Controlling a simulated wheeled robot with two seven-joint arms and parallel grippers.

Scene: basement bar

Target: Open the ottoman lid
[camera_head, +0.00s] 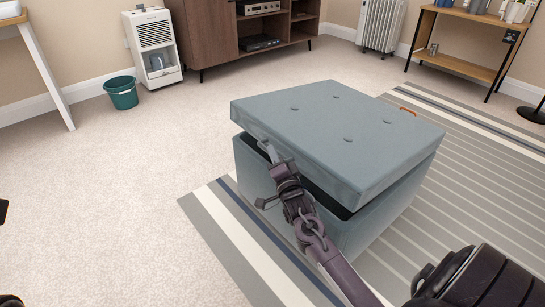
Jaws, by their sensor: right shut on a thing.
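The ottoman is a blue-grey padded box with a tufted lid (335,135) and a body (256,178) in the same colour. The lid is tilted up a little along its near and left edges, and a dark gap shows between it and the body. My right gripper (268,158) comes in from the lower right and is shut on the lid's near-left edge. The fingertips are partly hidden at the rim. The inside of the ottoman shows only as a dark strip. My left gripper is not in view.
The ottoman stands on a striped rug (470,190). A green bucket (122,93) and a white heater (153,50) stand at the back left. A wooden cabinet (212,35), a radiator (381,25) and a shelf (458,66) line the wall. The carpet left of the ottoman is clear.

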